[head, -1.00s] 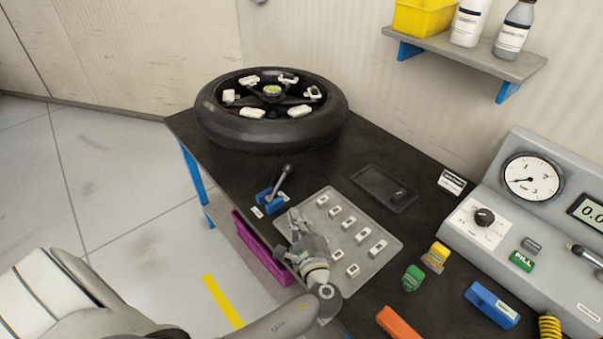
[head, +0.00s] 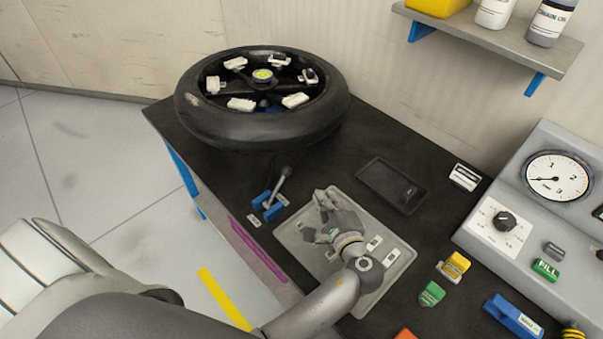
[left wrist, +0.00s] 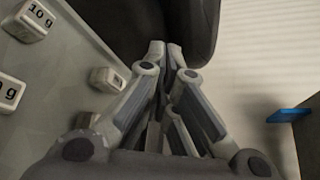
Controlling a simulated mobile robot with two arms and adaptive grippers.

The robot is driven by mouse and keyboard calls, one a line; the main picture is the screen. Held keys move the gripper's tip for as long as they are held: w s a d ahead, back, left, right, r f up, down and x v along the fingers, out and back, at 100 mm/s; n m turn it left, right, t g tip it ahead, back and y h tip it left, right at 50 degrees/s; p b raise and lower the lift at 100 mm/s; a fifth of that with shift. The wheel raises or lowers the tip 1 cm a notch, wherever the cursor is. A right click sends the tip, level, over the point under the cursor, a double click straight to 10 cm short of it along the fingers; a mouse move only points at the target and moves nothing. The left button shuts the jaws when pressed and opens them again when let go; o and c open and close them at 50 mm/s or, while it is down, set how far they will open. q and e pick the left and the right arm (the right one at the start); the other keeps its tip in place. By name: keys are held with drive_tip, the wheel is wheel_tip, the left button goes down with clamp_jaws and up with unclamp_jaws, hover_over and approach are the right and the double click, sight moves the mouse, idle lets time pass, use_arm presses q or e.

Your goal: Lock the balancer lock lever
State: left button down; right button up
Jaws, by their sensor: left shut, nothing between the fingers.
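The balancer lock lever (head: 282,183) is a grey rod with a dark knob. It tilts up and to the right from a blue bracket (head: 268,204) on the black bench, in front of the wheel. My left gripper (head: 318,214) is shut and empty over the grey weight tray, to the right of the lever and apart from it. Its closed fingers (left wrist: 170,60) also show in the left wrist view, with the dark tyre beyond; the lever is not clear there. The black wheel (head: 205,125) stands at the back left of the bench. My right gripper is not in view.
The weight tray (head: 402,262) holds several small weights, partly hidden by my gripper. A dark shallow tray (head: 385,180) lies behind it. Yellow (head: 456,263) and green (head: 432,293) blocks stand to the right, before a gauge panel (head: 480,225). A shelf (head: 500,38) hangs above.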

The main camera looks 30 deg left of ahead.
sight(279, 186)
use_arm(q)
drive_tip(key=p+x, duration=0.2)
drive_tip(key=x, duration=0.7)
drive_tip(key=shift+w+a, duration=0.2)
drive_tip(key=shift+w, duration=0.05)
drive_tip(key=s+a+p, duration=0.1)
drive_tip(key=s+a+r+p, duration=0.1)
drive_tip(key=p, duration=0.1)
drive_tip(key=shift+s+r, duration=0.2)
drive_tip(key=shift+r, duration=0.05)
drive_tip(key=shift+s, duration=0.2)
drive_tip(key=shift+a, duration=0.1)
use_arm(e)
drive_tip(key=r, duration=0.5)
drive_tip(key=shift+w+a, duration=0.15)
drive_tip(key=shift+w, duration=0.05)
use_arm(q)
drive_tip(key=shift+w, duration=0.1)
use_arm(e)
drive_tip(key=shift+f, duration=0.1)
